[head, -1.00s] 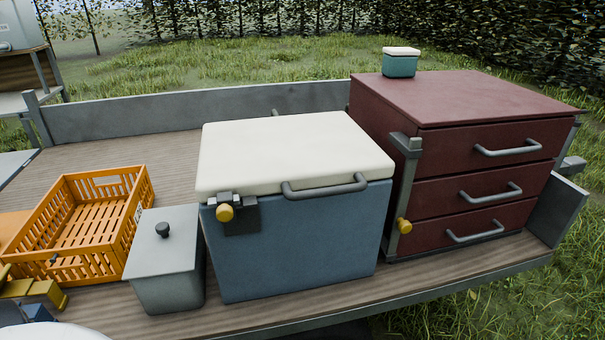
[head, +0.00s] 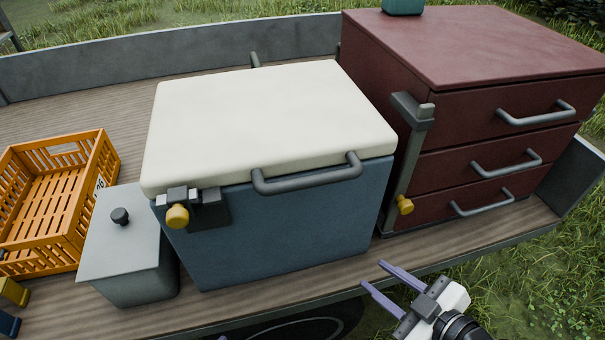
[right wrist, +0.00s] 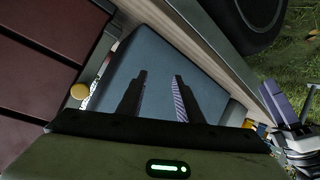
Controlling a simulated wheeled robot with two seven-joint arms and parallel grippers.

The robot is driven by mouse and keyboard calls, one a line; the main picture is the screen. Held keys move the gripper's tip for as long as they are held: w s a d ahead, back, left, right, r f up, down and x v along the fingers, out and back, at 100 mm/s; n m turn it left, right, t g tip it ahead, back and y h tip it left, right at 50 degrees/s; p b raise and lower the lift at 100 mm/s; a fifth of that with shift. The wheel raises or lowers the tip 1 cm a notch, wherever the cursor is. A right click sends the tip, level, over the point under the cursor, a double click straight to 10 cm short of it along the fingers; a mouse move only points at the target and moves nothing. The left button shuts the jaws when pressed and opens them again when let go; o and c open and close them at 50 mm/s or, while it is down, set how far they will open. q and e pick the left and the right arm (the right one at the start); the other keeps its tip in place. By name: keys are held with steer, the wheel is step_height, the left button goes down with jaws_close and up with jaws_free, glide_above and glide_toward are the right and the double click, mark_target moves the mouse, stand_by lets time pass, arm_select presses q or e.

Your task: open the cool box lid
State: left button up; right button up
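The cool box has a blue body (head: 285,235) and a cream lid (head: 265,115), which lies shut on it. A grey bar handle (head: 308,175) sits at the lid's front edge. A latch with a yellow knob (head: 177,216) is at the front left corner. My right gripper (head: 372,274) is open and empty, in front of and below the box's right front. In the right wrist view its fingers (right wrist: 163,95) stand apart before the blue body (right wrist: 195,65). My left gripper (right wrist: 292,103) shows at that view's right edge, its fingers seemingly apart.
A maroon drawer cabinet (head: 475,95) stands close at the box's right, with a yellow-knobbed post (head: 405,204). A grey lidded bin (head: 125,235) and an orange crate (head: 75,190) are at the left. The wooden trailer bed (head: 215,303) has a narrow free strip in front.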

step_height(320, 180, up, 11)
steer(key=w+a+n+y, duration=0.2)
steer(key=w+n+y, duration=0.15)
steer(key=n, duration=0.35)
steer(key=n+g+y+p, duration=0.1)
steer(key=n+g+y, duration=0.25)
steer(key=n, duration=0.75)
glide_toward(318, 182)
steer(key=a, duration=0.2)
steer(key=shift+y, duration=0.4)
steer(key=p+x, duration=0.1)
steer(key=x, duration=0.1)
steer(key=p+x, duration=0.1)
steer(key=x, duration=0.2)
steer(key=f+p+x, duration=0.1)
steer(key=x, duration=0.2)
steer(key=shift+w+d+p, duration=0.2)
steer(key=shift+w+p, duration=0.2)
steer(key=shift+w, duration=0.05)
steer(key=shift+w+a+f, duration=0.2)
steer(key=shift+w+a, duration=0.1)
steer(key=shift+a, duration=0.3)
arm_select(q)
steer(key=r, duration=0.1)
steer(key=a+r, duration=0.1)
steer(key=r, duration=0.1)
steer(key=shift+s+a+r, duration=0.15)
steer(key=shift+s, duration=0.05)
